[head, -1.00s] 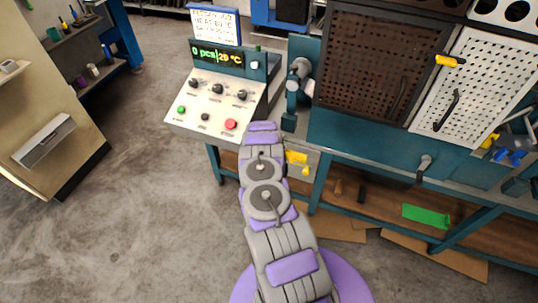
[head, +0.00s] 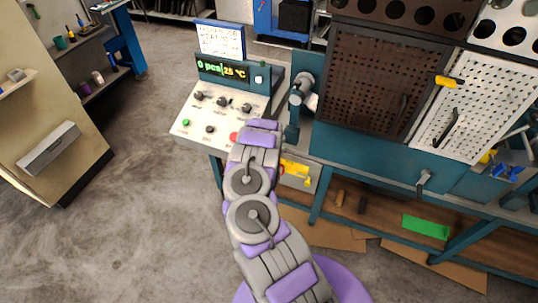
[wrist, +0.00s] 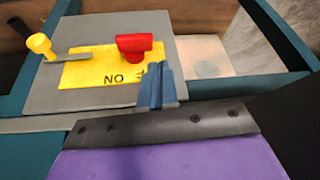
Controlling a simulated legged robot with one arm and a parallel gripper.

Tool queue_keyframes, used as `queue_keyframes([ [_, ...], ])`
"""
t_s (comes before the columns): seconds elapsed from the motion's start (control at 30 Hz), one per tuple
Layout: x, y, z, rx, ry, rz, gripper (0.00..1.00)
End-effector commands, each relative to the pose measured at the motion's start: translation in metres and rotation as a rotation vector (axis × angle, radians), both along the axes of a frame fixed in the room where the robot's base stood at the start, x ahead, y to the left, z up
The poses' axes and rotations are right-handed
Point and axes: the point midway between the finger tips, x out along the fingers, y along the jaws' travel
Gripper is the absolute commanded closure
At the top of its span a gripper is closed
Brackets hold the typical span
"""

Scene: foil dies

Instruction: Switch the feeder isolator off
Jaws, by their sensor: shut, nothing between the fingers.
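The feeder isolator is a grey box (wrist: 60,98) with a yellow plate (wrist: 95,70) and a red handle (wrist: 135,44) in the wrist view. The letters "NO" show on the plate, seemingly "ON" seen upside down. My gripper (wrist: 155,86) has its blue fingers together, empty, just beside and below the red handle in the picture. I cannot tell whether they touch it. In the head view the yellow plate (head: 296,169) shows under the bench edge, partly hidden by my arm. The fingers are hidden there.
A yellow knob (wrist: 39,44) on a metal rod sticks out at the isolator's left in the wrist view. A control panel (head: 217,118) with knobs and buttons stands left of my arm. Open floor (head: 140,220) lies to the left.

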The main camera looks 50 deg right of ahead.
Motion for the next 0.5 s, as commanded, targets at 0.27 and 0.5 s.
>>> queue_keyframes([
  [0.27, -0.008, 0.009, 0.036, -0.003, -0.007, -0.002, 1.00],
  [0.5, -0.015, 0.019, 0.063, -0.008, -0.010, -0.001, 1.00],
])
